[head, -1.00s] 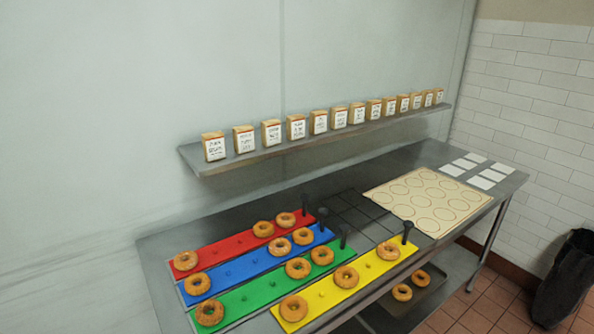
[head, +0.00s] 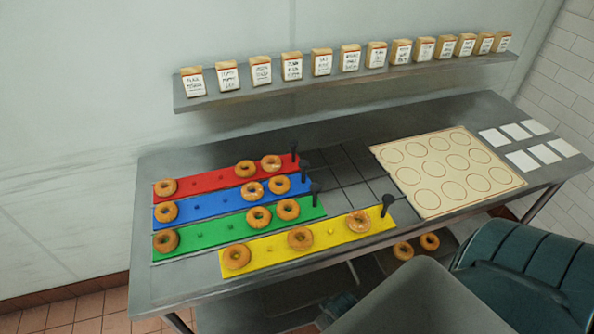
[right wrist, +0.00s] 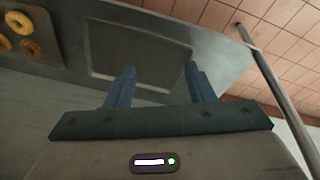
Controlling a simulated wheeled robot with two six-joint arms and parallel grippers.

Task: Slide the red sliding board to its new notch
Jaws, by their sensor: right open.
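The red sliding board (head: 212,182) lies on the steel table (head: 165,290) in the head view, at the back of several coloured boards. It has one bagel (head: 165,187) at its left end and two towards its right end, with bare pegs between. A black upright handle (head: 295,153) stands at its right end. My right gripper (right wrist: 160,70) is open and empty in the right wrist view, near a tray below and away from the red board. My right arm fills the lower right of the head view. My left gripper is not in view.
Blue (head: 212,205), green (head: 215,233) and yellow (head: 270,250) boards with bagels and black handles lie in front of the red one. A cream mat with circles (head: 447,170) lies right. A shelf of boxes (head: 350,84) hangs behind. Dark grooved strips (head: 350,170) lie right of the boards.

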